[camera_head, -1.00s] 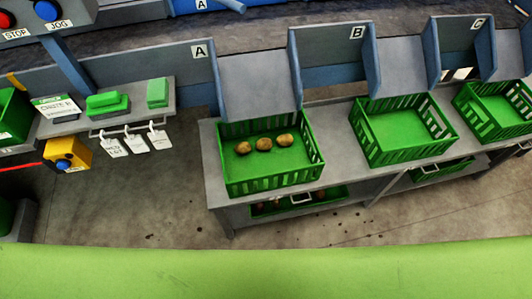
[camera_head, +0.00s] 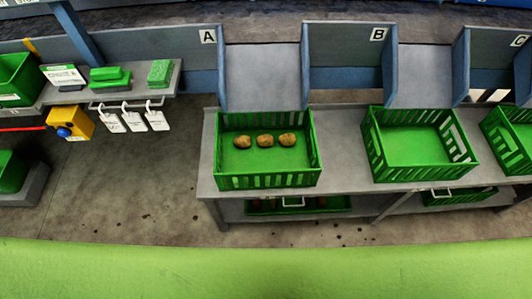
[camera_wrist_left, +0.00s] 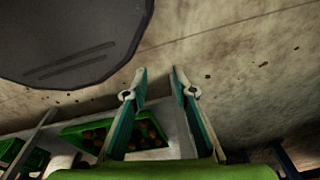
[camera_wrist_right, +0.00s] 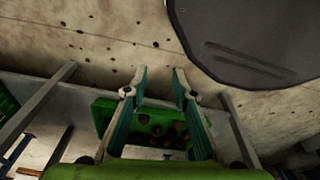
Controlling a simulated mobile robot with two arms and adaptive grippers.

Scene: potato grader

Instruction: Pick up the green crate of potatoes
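The green crate of potatoes (camera_head: 267,181) stands on the grey bench under sign A in the head view. It holds three brown potatoes (camera_head: 265,140) in a row. A second green crate with potatoes (camera_head: 335,204) sits on the shelf below; it also shows in the left wrist view (camera_wrist_left: 72,130) and the right wrist view (camera_wrist_right: 103,112). My left gripper (camera_wrist_left: 158,72) and my right gripper (camera_wrist_right: 160,72) are both open and empty, above the floor, apart from any crate. Neither gripper shows in the head view.
The grey bench (camera_head: 345,160) also carries an empty green crate (camera_head: 415,145) under B and another crate (camera_head: 510,140) under C. The floor (camera_head: 130,195) before the bench is clear.

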